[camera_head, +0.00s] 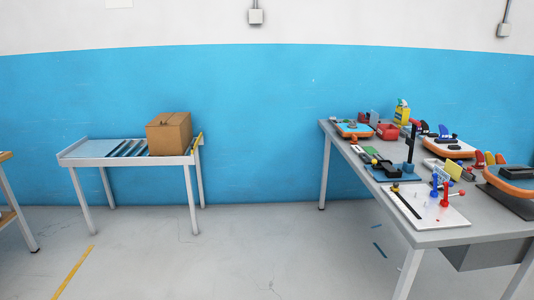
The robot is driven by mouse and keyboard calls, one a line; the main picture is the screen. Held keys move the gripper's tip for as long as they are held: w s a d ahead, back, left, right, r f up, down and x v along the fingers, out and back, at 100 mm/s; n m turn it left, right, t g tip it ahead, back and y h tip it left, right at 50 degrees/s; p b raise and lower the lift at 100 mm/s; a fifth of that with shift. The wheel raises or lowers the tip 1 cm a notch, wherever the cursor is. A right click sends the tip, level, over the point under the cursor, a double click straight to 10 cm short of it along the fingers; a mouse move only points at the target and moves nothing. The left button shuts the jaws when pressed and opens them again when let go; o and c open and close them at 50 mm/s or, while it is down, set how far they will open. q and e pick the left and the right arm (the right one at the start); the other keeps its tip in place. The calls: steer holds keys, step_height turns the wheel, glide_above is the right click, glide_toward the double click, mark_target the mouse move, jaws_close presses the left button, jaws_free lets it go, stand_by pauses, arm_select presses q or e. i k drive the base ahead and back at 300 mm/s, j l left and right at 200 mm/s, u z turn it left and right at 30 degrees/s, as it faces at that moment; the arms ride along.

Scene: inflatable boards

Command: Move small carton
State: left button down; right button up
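A small brown cardboard carton (169,134) stands upright and closed on the right end of a low grey roller table (88,152) by the blue wall. Several rollers show to the left of the carton. Neither of my grippers shows in the head view, and nothing is touching the carton from my side.
A long grey workbench (432,237) at the right carries inflatable boards, fins, a red bin (388,131) and tools. The edge of another table (6,156) shows at the far left. The floor (262,245) between them is clear, with a yellow line (72,272) at the left.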

mark_target(162, 141)
steer(key=i, duration=2.55)
steer(key=i+u, duration=0.2)
steer(key=i, duration=0.3)
steer(key=i+l+u, duration=0.2)
steer(key=i, duration=0.3)
steer(key=i+l+u, duration=0.2)
steer(key=i, duration=0.3)
